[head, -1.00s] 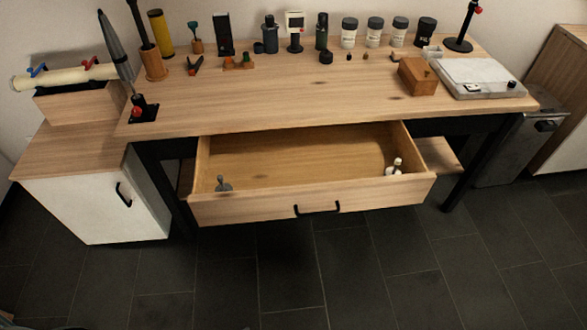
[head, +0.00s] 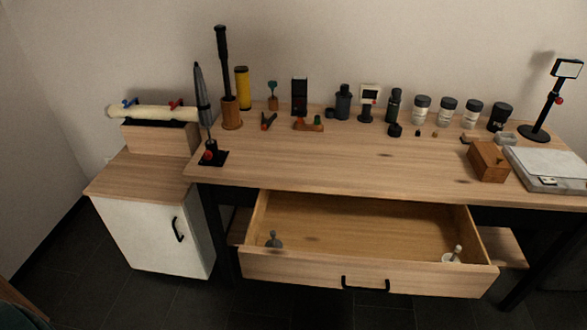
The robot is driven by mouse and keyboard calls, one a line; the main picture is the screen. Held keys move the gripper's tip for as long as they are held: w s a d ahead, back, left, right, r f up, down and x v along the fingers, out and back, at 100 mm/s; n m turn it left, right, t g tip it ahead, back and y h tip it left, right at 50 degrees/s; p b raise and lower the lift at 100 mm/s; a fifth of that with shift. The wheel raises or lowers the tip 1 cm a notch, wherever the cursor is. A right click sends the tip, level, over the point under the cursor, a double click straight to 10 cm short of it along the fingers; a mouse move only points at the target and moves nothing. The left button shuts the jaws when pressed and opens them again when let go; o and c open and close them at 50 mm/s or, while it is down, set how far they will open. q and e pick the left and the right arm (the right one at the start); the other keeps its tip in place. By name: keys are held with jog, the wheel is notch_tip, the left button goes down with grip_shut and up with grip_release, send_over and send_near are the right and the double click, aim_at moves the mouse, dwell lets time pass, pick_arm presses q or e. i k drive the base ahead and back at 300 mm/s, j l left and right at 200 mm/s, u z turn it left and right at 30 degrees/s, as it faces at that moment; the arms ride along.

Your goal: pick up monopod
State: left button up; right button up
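No object is clearly marked as the monopod. A grey, slim, pointed pole (head: 202,98) stands slightly tilted on a black base (head: 212,158) with a red knob at the table's left front corner. I cannot tell which of these is the monopod. Neither of my grippers shows in the head view.
The wooden table (head: 350,165) is clear at its front middle. Its drawer (head: 330,268) is pulled open, with small items at both ends. Jars (head: 447,111) line the back. A wooden box (head: 488,162) and a stand (head: 535,132) are right. A white cabinet (head: 150,230) is left.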

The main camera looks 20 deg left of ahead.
aim_at(220, 31)
jog(key=j+z, duration=0.15)
jog(key=j, duration=0.35)
jog(key=k+j+z, duration=0.1)
jog(key=j, duration=0.35)
jog(key=k+j+z, duration=0.15)
jog(key=j, duration=0.35)
jog(key=k+j+z, duration=0.15)
jog(key=j, duration=0.3)
jog(key=k+j+z, duration=0.15)
jog(key=j, duration=0.3)
jog(key=k+j+z, duration=0.1)
jog(key=j, duration=0.35)
jog(key=k+j+z, duration=0.15)
jog(key=j, duration=0.25)
jog(key=k+j+z, duration=0.15)
jog(key=j, duration=0.25)
jog(key=k, duration=0.1)
